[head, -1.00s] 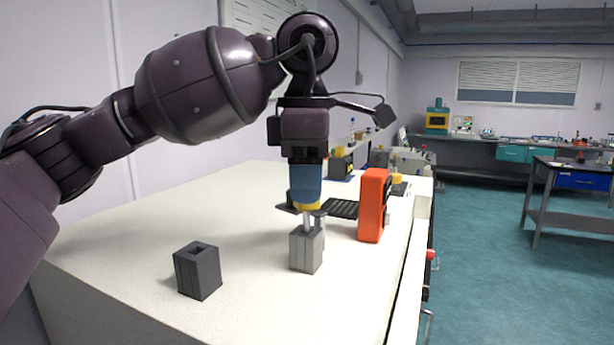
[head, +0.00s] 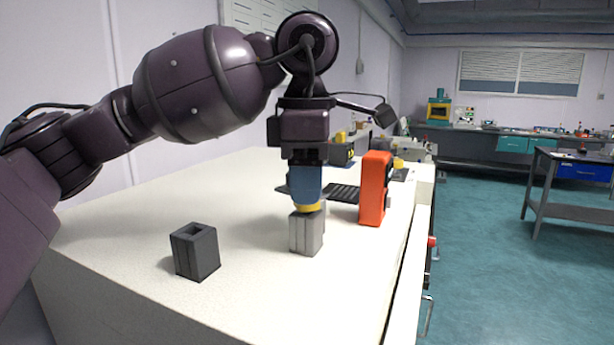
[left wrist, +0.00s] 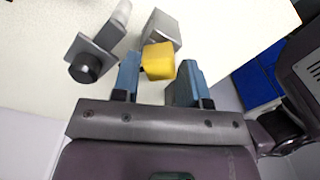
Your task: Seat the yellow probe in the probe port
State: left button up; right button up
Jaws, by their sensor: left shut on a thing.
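My left gripper (head: 307,195) points down with blue fingers and is shut on the yellow probe (head: 309,208). Only a yellow band of the probe shows below the fingers in the head view. It sits right at the top of an upright light grey block (head: 305,236), and no metal shaft shows between them. I cannot tell if the probe is fully down. In the left wrist view the yellow probe (left wrist: 158,61) is between the blue fingers, beside the light grey block (left wrist: 163,27). Which part is the probe port is not marked. My right gripper is not in view.
A dark grey block with a square opening (head: 195,252) stands at the front left on the white bench (head: 125,225). An orange upright device (head: 374,188) stands close to the right. A grey bracket with a black round end (left wrist: 88,65) is near the left finger.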

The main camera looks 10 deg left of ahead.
pick_arm(q)
jog(key=shift+f, duration=0.3)
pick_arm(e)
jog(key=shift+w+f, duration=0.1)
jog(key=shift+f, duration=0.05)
pick_arm(q)
jog(key=o, duration=1)
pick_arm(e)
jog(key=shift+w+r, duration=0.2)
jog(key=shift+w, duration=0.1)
pick_arm(q)
jog(key=shift+r, duration=0.1)
jog(key=shift+r+p, duration=0.7)
jog(key=shift+r, duration=0.55)
jog(key=shift+r+p, duration=0.4)
jog(key=shift+r, duration=0.25)
jog(key=shift+r+p, duration=0.4)
jog(key=shift+r, duration=0.25)
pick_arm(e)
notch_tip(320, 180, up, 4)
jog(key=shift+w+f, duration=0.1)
pick_arm(q)
jog(key=shift+f, duration=0.1)
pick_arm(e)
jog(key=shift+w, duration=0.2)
